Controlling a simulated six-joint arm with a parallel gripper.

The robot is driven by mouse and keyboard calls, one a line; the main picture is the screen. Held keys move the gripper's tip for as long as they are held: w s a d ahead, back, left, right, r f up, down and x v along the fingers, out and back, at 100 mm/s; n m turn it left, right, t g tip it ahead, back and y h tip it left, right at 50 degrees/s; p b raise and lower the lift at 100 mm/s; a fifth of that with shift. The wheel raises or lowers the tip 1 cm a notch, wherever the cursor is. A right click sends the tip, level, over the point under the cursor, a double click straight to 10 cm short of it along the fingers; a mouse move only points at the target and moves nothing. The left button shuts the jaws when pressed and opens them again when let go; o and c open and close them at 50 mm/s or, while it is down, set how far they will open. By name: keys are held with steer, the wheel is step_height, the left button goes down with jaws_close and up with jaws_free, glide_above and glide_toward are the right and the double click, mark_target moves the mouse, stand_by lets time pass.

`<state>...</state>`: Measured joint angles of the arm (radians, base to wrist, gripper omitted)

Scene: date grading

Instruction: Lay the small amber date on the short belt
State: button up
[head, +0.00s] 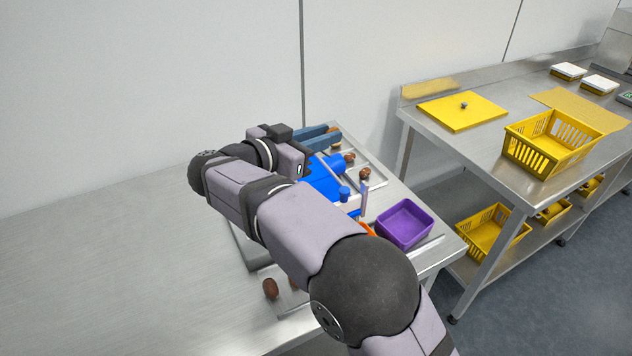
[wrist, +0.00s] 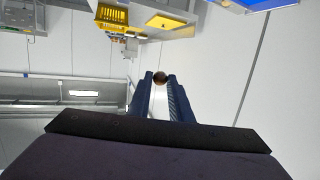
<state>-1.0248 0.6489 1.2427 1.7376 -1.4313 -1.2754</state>
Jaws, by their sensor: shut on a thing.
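My gripper (head: 337,135) reaches over the far part of the near steel table, with its two blue fingers pointing right. In the wrist view the fingertips (wrist: 160,78) are shut on a small brown date (wrist: 160,75); its shade is too dark there to call amber. In the head view the held date cannot be made out clearly between the fingers. A bright blue piece of equipment (head: 322,181) stands below the gripper, partly behind my arm. I cannot tell whether the short belt is part of it; no belt shows clearly.
Brown dates (head: 349,158) (head: 364,173) lie near a tray at the far right. Another date (head: 270,288) lies at the near edge. A purple bin (head: 405,223) stands at the right. The table's left side is clear. A second table holds a yellow basket (head: 545,145).

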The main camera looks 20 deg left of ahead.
mark_target(316, 182)
step_height(316, 182, down, 7)
steer(key=shift+w+a+r, duration=0.15)
steer(key=shift+w+a, duration=0.1)
steer(key=shift+a, duration=0.1)
steer(key=shift+s+d+n+t+y, duration=0.1)
steer(key=shift+n+t+y, duration=0.2)
steer(key=shift+y, duration=0.2)
steer(key=shift+f+p, duration=0.7)
steer(key=shift+f, duration=4.35)
steer(key=shift+f, duration=0.1)
